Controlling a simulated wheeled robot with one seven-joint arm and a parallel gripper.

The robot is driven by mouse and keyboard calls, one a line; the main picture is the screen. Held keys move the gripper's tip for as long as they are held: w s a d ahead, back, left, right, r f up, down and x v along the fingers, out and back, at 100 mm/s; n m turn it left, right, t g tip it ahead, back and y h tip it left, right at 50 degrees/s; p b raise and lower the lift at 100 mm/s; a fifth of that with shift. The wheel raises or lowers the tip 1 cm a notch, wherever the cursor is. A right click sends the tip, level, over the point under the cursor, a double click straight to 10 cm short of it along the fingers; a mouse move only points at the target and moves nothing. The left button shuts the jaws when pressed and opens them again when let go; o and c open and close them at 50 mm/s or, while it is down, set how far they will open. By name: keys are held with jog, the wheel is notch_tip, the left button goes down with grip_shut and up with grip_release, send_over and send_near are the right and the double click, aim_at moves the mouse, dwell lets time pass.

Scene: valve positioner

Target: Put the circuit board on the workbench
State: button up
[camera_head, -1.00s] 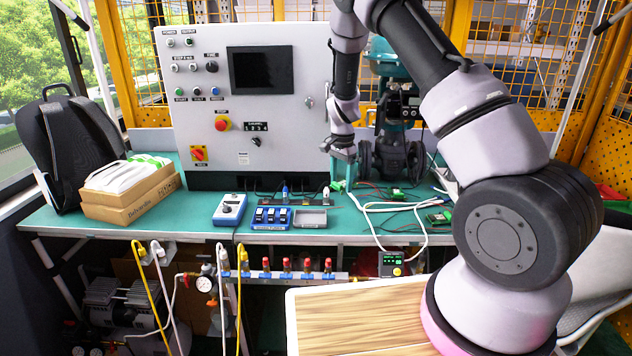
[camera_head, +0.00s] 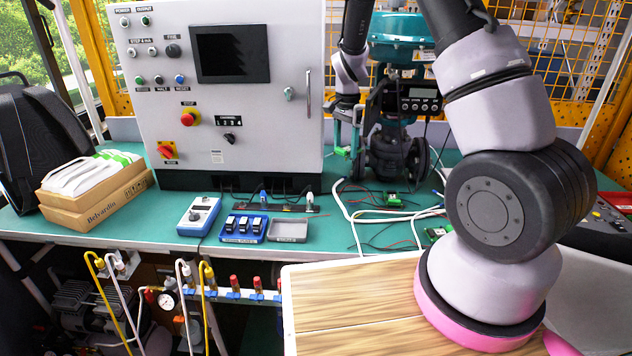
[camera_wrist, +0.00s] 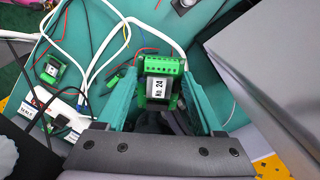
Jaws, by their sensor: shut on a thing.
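The circuit board (camera_wrist: 164,66) is green, with a row of terminals and a white label reading "NO. 24". My gripper (camera_wrist: 160,84) is shut on it, with a teal finger on each side. In the head view my gripper (camera_head: 347,138) points down just right of the control cabinet, and a little green of the held board (camera_head: 342,151) shows at the fingertips. The board appears above the green workbench (camera_head: 120,225); the exact gap cannot be told. Its underside is hidden.
Other green boards lie on the bench, one near the valve (camera_head: 392,200) and one near the front edge (camera_head: 436,232), among white hoses and thin wires. The cabinet (camera_head: 230,100) stands left of my gripper, the valve positioner (camera_head: 395,110) right.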

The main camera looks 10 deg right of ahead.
aim_at(343, 204)
notch_tip(343, 204, down, 18)
jog(key=shift+r, duration=0.1)
dwell(0.4)
jog(key=o, duration=1.4)
jog(key=shift+c, duration=0.2)
notch_tip(343, 204, up, 12)
